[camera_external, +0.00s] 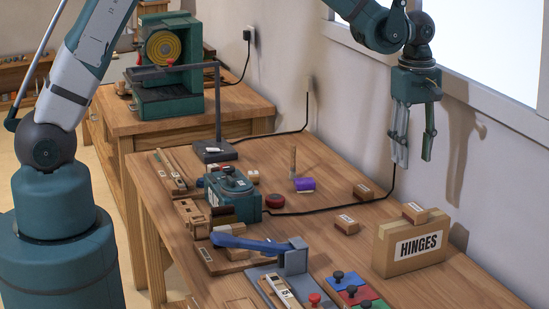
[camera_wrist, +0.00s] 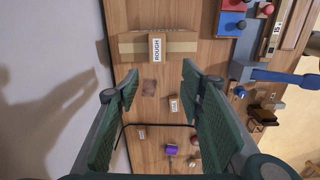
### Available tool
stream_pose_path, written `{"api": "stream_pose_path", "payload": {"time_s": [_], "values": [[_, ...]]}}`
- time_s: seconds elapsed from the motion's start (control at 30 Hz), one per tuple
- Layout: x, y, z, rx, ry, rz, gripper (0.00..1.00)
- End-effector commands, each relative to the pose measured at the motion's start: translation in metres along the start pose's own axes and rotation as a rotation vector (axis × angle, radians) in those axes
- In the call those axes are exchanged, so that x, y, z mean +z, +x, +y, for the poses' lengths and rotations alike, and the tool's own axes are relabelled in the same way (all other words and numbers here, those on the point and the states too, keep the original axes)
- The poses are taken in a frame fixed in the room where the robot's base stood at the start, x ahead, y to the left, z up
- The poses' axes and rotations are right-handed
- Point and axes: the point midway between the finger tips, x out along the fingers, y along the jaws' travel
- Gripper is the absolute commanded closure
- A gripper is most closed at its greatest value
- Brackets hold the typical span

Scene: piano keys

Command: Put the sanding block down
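A small wooden block with a white label (camera_external: 414,212) rests on top of the cardboard HINGES box (camera_external: 382,250). In the wrist view its label (camera_wrist: 157,49) reads ROUGH; it looks like a sanding block. Two similar labelled blocks lie on the table, one nearer the box (camera_external: 346,225) and one farther back (camera_external: 363,191). They also show in the wrist view, one right of centre (camera_wrist: 174,103) and one by the cable (camera_wrist: 141,132). My gripper (camera_external: 413,162) is open and empty, high above the table near the wall. Its fingers (camera_wrist: 160,71) point down, apart from every block.
A dark square patch (camera_wrist: 149,86) lies on the table beside the box. A black cable (camera_external: 330,209) crosses the tabletop. A purple item (camera_external: 304,185), a green machine (camera_external: 232,192) and a blue-handled tool (camera_external: 245,243) stand left of the blocks.

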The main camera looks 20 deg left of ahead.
Motion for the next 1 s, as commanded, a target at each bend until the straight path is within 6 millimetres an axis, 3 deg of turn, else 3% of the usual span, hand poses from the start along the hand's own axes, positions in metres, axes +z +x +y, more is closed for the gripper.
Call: {"api": "stream_pose_path", "payload": {"time_s": [0.47, 1.0], "values": [[-0.103, -0.082, -0.064, 0.094, 0.116, 0.02, 0.62], [-0.2, -0.155, -0.167, 0.194, 0.265, 0.092, 0.62]]}}
